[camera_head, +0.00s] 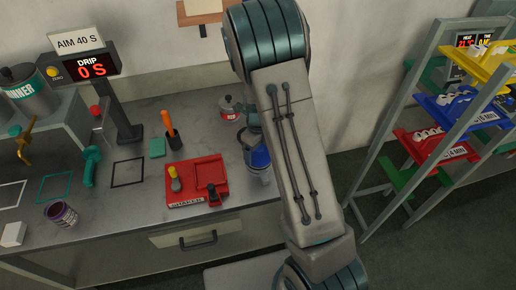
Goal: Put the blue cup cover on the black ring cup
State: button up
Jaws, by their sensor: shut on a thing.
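My gripper (252,143) is at the back right of the bench, largely hidden behind my own arm. It is shut on a blue piece, which looks like the blue cup cover (260,158), directly below the fingers. A greyish rounded shape, possibly a cup (264,174), shows just under the blue piece. My arm covers its right side, and I cannot tell whether the two touch or whether it has a black ring. A small metal pot with a red label (231,110) stands behind and to the left of my gripper.
A red block marked "MARKER" (184,202) lies left of my gripper, with an orange-handled tool (169,123) behind it. A drip display (92,68) stands further left. A dark can (61,214) is near the front edge. A rack of coloured trays (440,148) stands at right.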

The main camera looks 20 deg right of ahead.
jog(key=shift+f, duration=0.65)
dwell(0.8)
jog(key=o, duration=0.8)
jog(key=shift+r, duration=0.1)
jog(key=shift+r+p, duration=2.95)
jog(key=shift+r, duration=0.5)
